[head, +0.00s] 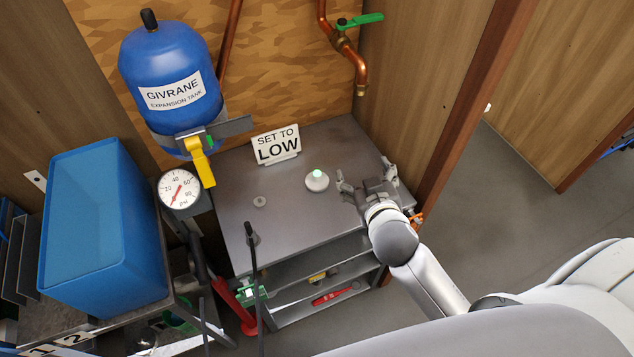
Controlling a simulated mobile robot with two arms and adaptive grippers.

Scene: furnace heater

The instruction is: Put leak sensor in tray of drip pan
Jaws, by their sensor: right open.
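The leak sensor appears to be the small round white puck with a pale green top (317,181) on the grey metal bench top. My right gripper (366,176) is just to the right of the puck, over the right part of the bench. Its fingers are spread apart with nothing between them, and the left finger is near the puck but apart from it. I cannot make out for certain which thing is the drip pan or its tray. My left gripper is not in view.
A sign reading "SET TO LOW" (276,145) stands behind the puck. A blue expansion tank (168,85), a pressure gauge (180,189) and a blue bin (95,230) are at left. Shelves with tools lie below the bench top (290,220), whose front middle is mostly clear.

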